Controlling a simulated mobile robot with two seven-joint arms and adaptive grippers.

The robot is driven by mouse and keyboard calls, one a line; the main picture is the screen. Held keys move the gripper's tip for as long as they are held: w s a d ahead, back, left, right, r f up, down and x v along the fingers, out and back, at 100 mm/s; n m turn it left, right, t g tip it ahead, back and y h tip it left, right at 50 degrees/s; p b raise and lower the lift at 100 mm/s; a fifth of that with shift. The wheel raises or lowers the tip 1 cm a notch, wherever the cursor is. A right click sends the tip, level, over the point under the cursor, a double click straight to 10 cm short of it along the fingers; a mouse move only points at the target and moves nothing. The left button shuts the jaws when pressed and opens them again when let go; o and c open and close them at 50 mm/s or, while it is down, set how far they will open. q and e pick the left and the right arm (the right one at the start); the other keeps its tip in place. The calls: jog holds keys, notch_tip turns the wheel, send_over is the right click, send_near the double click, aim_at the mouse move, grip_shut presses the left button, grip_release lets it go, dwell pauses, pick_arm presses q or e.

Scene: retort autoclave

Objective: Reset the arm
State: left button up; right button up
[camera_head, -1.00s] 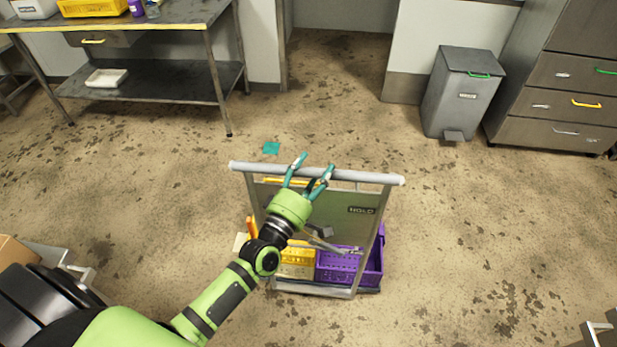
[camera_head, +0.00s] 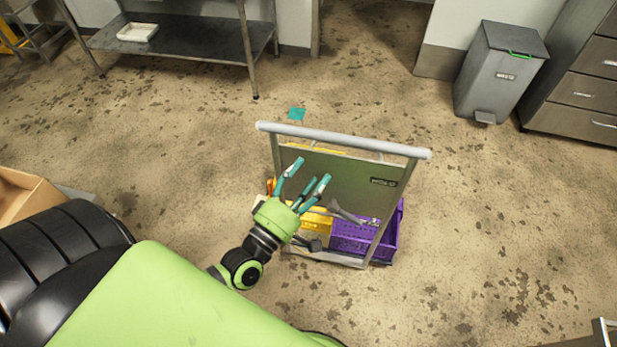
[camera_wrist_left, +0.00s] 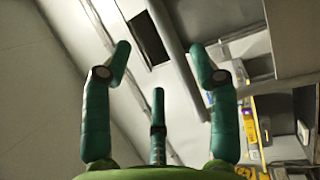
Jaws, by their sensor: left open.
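My left gripper (camera_head: 306,182) is green with teal fingers and is open and empty. In the head view it is in front of the trolley's panel, below the handle bar, and apart from the bar. Its spread fingers also show in the left wrist view (camera_wrist_left: 165,75), with nothing between them. The trolley (camera_head: 345,140) has a pale handle bar, a grey panel with a small dark label, and crates at its base. My right gripper is not in view.
The trolley holds a purple crate (camera_head: 385,246) and a yellow crate (camera_head: 318,222). A grey pedal bin (camera_head: 497,75) and a drawer cabinet (camera_head: 590,85) stand at the back right. A metal table's lower shelf (camera_head: 190,42) is at the back left.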

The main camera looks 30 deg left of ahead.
pick_arm(q)
jog(key=shift+f, duration=0.1)
jog(key=s+f+m+g, duration=0.3)
jog(key=f+m, duration=0.1)
jog(key=f, duration=0.7)
jog(key=s+a+f+m+g, duration=0.1)
jog(key=s+f+m+g, duration=0.25)
jog(key=f, duration=0.75)
jog(key=s+f+m+g, duration=0.3)
jog(key=f+g, duration=0.1)
jog(key=f, duration=0.7)
jog(key=s+f+m+g+y, duration=0.1)
jog(key=s+f+m+g, duration=0.3)
jog(key=s+f, duration=0.3)
jog(key=s+a+f+m+g+y+b, duration=0.1)
jog(key=s+f+m+g, duration=0.3)
jog(key=s, duration=1.2)
notch_tip(320, 180, down, 4)
jog(key=shift+s+f, duration=0.1)
jog(key=shift+s, duration=0.15)
